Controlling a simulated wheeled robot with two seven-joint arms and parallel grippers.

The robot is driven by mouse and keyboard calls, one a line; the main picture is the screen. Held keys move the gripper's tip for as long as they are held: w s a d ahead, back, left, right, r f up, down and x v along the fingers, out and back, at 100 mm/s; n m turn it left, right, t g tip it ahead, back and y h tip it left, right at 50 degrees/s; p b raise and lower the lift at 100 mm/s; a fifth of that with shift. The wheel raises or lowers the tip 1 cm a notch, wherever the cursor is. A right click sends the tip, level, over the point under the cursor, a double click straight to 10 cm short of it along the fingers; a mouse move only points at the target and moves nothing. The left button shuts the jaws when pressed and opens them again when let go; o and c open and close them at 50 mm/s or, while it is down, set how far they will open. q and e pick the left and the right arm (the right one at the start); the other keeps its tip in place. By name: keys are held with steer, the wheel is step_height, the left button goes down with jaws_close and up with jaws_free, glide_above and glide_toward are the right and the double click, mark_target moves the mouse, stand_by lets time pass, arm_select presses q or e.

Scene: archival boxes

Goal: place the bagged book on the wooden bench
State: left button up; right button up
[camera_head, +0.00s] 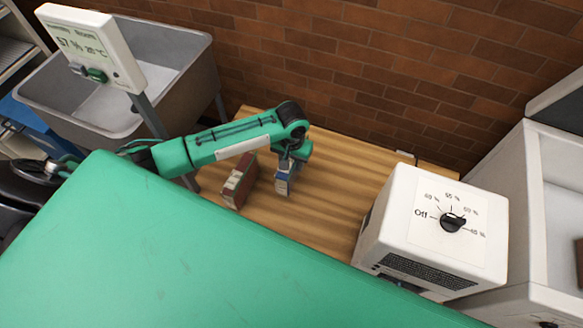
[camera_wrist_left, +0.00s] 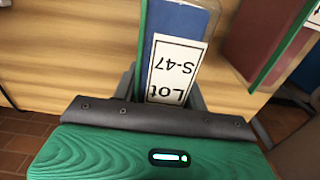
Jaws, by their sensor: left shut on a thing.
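My left gripper (camera_head: 285,172) reaches down over the wooden bench (camera_head: 325,215), shut on a blue book (camera_head: 283,187). In the left wrist view the blue book (camera_wrist_left: 182,18) is between the fingers (camera_wrist_left: 165,88). It has a green edge and a white label reading "Lot S-47". A red-brown book (camera_head: 238,182) stands tilted on the bench just left of the held one. My right gripper is in neither view.
A white humidity dial box (camera_head: 435,230) stands right of the bare bench middle. A brick wall (camera_head: 350,60) runs behind. A grey sink (camera_head: 185,75) and a display (camera_head: 92,45) on a post are at left. A red and green item (camera_wrist_left: 265,40) shows in the wrist view.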

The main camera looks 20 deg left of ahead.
arm_select(q)
step_height(320, 180, down, 3)
steer(key=shift+f, duration=0.5)
steer(key=shift+f, duration=0.1)
